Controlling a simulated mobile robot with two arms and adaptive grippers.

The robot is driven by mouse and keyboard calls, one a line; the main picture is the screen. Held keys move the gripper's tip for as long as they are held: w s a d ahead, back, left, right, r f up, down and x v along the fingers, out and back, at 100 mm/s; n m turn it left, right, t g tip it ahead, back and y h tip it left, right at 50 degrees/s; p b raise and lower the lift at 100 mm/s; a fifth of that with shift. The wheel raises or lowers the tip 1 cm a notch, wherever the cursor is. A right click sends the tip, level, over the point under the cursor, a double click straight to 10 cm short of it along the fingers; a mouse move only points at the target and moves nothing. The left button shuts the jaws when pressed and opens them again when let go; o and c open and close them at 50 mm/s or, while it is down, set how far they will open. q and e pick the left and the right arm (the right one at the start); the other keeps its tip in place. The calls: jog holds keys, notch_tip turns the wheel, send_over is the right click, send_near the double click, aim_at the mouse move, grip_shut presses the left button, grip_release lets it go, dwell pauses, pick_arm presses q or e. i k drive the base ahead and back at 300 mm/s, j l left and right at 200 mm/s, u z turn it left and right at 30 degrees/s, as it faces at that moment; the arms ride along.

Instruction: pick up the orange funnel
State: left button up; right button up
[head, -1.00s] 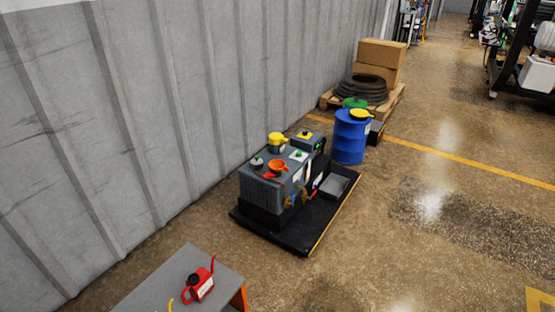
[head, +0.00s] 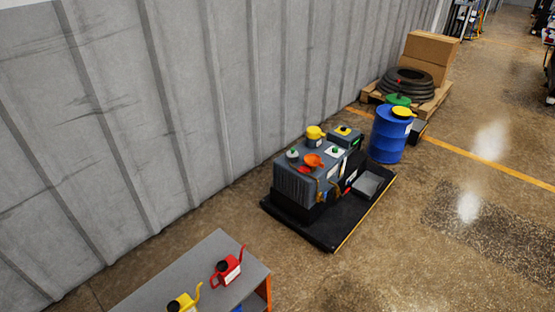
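The orange funnel (head: 314,160) lies on top of a grey machine (head: 297,185), near the middle of the head view. The machine stands on a black spill tray (head: 322,235) on the floor by the wall. A yellow container (head: 315,133), a small pot with a green top (head: 292,154) and a grey box with a yellow top (head: 345,136) are close around the funnel. Neither of my grippers shows in the head view.
A grey bench (head: 215,245) with a red oil can (head: 228,268) and a yellow oil can (head: 184,302) stands at the lower left. A blue drum (head: 388,138) stands behind the tray. A corrugated wall (head: 130,130) runs along the left. The floor (head: 430,260) at right is open.

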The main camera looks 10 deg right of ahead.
aim_at(312, 161)
jog(key=i+l+u, duration=0.45)
jog(key=l, duration=0.3)
jog(key=l+u, duration=0.25)
jog(key=l, duration=0.15)
jog(key=i+l+u, duration=0.25)
jog(key=l, duration=0.2)
jog(key=k, duration=0.1)
